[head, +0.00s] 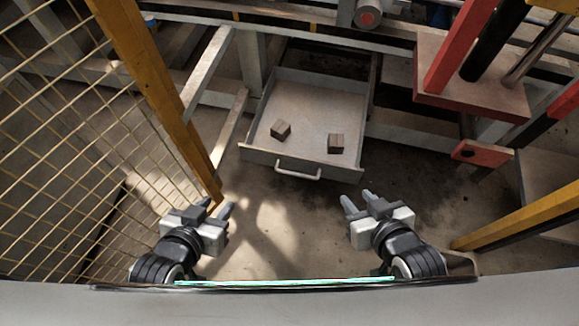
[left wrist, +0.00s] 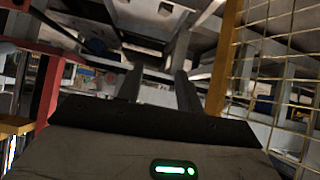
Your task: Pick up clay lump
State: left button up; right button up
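Two small brown-grey blocks lie apart in an open drawer (head: 312,98); they may be the clay lumps. The left block (head: 281,131) sits turned at an angle near the left front, and the right block (head: 336,143) sits near the front right. My left gripper (head: 218,206) is open and empty, in front of the drawer and to its left. Its fingers also show spread apart in the left wrist view (left wrist: 157,85), with nothing between them. My right gripper (head: 356,199) is open and empty, in front of the drawer's right corner.
The drawer front has a pale handle (head: 298,170). A yellow post (head: 150,85) and wire mesh fence (head: 70,130) stand at left. A red-framed press (head: 470,85) and a yellow bar (head: 520,218) are at right. The floor between my grippers is clear.

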aim_at(335, 142)
jog(key=z, duration=0.4)
jog(key=k, duration=0.65)
jog(key=u, duration=0.3)
jog(key=i, duration=1.5)
jog(key=u, duration=0.1)
